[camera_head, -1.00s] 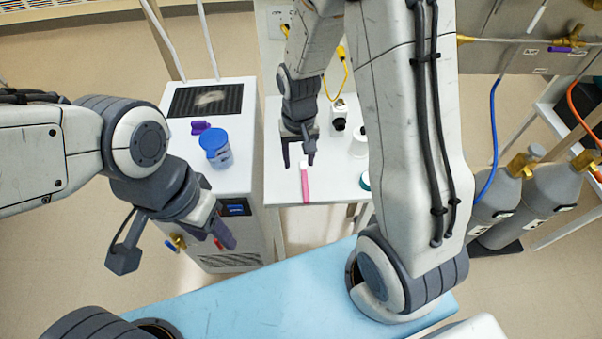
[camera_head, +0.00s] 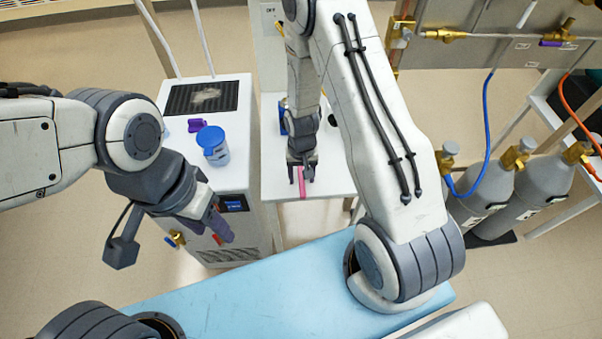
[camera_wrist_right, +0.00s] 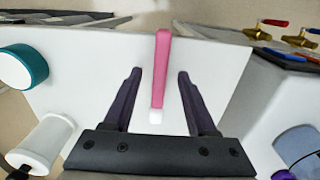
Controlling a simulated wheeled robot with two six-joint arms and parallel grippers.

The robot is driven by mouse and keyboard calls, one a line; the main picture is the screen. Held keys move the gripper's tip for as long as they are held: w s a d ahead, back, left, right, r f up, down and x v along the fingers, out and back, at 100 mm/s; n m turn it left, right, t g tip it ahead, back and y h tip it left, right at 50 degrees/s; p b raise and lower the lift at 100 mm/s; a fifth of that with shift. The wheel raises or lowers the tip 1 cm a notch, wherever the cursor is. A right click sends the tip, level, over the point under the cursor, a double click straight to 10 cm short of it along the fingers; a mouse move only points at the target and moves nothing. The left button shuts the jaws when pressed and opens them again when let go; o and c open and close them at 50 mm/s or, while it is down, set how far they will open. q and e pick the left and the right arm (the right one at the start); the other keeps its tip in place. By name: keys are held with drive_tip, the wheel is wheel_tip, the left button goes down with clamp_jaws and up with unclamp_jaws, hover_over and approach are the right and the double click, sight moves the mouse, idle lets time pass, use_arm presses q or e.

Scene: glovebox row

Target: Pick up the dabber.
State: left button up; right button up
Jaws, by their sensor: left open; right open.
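The dabber (camera_head: 302,186) looks like a pink stick and lies on the white bench top, its far part hidden by my right gripper. In the right wrist view the dabber (camera_wrist_right: 162,62) has a white tip pointing toward the gripper's palm. My right gripper (camera_head: 302,176) is over it, pointing down. In the right wrist view its fingers (camera_wrist_right: 159,74) are apart, one on each side of the dabber, with gaps on both sides. My left gripper (camera_head: 222,230) hangs empty at the left, in front of the white cabinet, away from the dabber.
A teal-rimmed white round container (camera_wrist_right: 22,67) and a white spool-like jar (camera_wrist_right: 42,145) stand left of the dabber in the wrist view. A blue-lidded jar (camera_head: 214,147) and a purple item (camera_head: 197,125) stand on the white cabinet (camera_head: 235,130). Gas cylinders (camera_head: 485,195) stand at right.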

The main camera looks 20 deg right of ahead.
drive_tip(key=shift+f, duration=0.35)
clamp_jaws()
drive_tip(key=shift+r, duration=0.1)
drive_tip(key=shift+r, duration=0.4)
drive_tip(key=r, duration=0.1)
drive_tip(key=r+b, duration=0.1)
drive_tip(key=r, duration=0.1)
drive_tip(key=shift+s+d+r, duration=0.1)
drive_tip(key=shift+d+r, duration=0.15)
drive_tip(key=shift+d, duration=0.1)
drive_tip(key=s+d+r+b, duration=0.2)
drive_tip(key=s+d+r, duration=0.3)
drive_tip(key=d, duration=0.4)
drive_tip(key=shift+s+d+r, duration=0.2)
drive_tip(key=shift+d+r, duration=0.1)
drive_tip(key=shift+r, duration=0.5)
